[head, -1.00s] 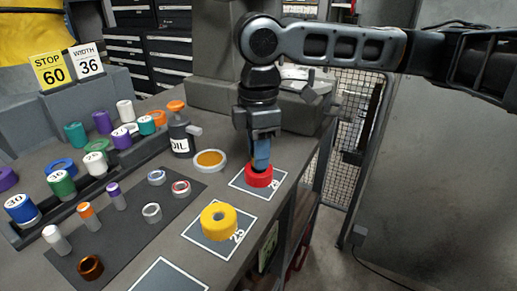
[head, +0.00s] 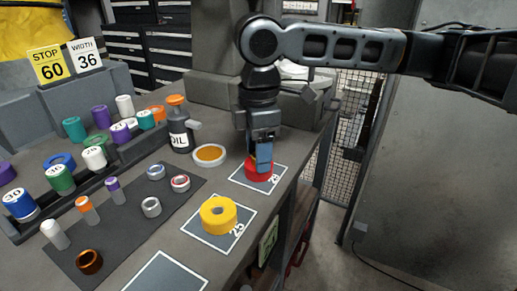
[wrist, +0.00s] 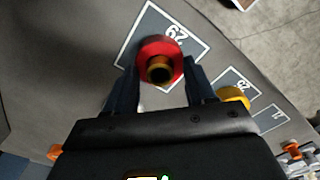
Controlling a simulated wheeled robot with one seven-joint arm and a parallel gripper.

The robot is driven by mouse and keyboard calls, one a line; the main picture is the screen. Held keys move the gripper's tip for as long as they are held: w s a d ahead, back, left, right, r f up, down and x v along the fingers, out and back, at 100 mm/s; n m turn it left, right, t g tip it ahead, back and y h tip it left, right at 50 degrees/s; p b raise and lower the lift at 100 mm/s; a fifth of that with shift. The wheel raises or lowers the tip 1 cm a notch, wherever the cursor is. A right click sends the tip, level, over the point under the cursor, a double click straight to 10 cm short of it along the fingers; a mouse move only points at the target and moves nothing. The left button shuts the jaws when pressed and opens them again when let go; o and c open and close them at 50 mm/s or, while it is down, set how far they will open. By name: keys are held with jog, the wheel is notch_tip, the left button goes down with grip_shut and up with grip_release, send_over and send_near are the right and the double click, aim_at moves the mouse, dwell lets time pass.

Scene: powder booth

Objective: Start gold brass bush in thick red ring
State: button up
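The thick red ring (head: 259,172) lies on the square pad marked 29 near the bench's right edge; it also shows in the wrist view (wrist: 160,47). The gold brass bush (wrist: 159,70) stands at the ring's bore, and its top faces the wrist camera with a dark hole. How deep it sits cannot be told. In the head view my gripper's finger and the ring hide the bush. My gripper (wrist: 161,66) points down over the ring. Its two fingers are spread, one on each side of the ring and bush, with clear gaps beside the bush.
A yellow ring (head: 218,215) lies on the pad marked 25, nearer the front. A shallow dish with amber contents (head: 209,154) and an oil bottle (head: 180,128) stand to the left. A dark mat (head: 128,219) holds several bushes and small rings. Open floor lies to the right.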

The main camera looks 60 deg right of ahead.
jog(key=shift+o, duration=0.2)
notch_tip(320, 180, up, 8)
jog(key=shift+p, duration=0.4)
